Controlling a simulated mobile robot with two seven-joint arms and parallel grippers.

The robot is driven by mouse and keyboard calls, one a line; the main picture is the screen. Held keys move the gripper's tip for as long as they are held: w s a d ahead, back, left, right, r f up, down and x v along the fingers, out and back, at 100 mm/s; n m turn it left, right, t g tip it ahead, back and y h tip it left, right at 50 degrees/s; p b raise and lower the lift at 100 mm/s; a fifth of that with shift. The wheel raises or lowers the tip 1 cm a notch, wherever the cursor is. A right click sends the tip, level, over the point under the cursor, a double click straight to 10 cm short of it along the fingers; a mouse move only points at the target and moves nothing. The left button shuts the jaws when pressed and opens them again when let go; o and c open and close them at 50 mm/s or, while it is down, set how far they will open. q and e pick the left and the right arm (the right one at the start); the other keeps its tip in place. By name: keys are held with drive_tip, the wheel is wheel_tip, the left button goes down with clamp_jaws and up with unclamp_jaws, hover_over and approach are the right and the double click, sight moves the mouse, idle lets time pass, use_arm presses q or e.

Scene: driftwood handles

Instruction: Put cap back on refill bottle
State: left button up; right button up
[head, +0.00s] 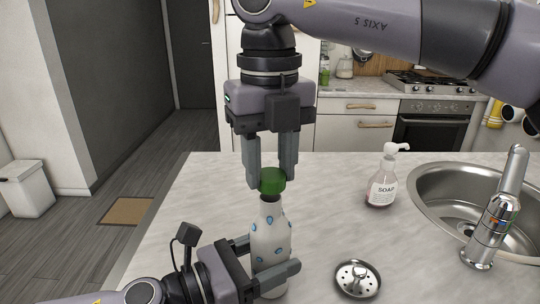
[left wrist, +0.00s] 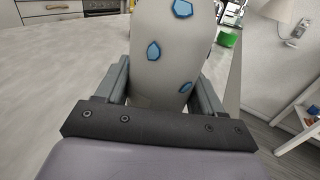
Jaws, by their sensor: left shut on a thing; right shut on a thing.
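The refill bottle (head: 270,238) is white with blue spots and stands upright on the counter, its dark neck at the top. My left gripper (head: 274,265) is shut on the bottle's lower body from the left. The bottle also fills the middle of the left wrist view (left wrist: 168,50), between the fingers (left wrist: 162,95). The green cap (head: 272,181) is held between the fingertips of my right gripper (head: 272,178), which points down from above. The cap is right over the bottle neck; I cannot tell whether they touch.
A soap dispenser (head: 382,182) stands right of the bottle on the counter (head: 330,215). A metal sink strainer (head: 358,279) lies at the front. The sink (head: 424,190) and tap (head: 496,215) are at the right. The counter left of the bottle is clear.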

sight(271, 231)
idle(0.5)
drive_tip(key=shift+f, duration=0.85)
drive_tip(key=shift+f, duration=0.5)
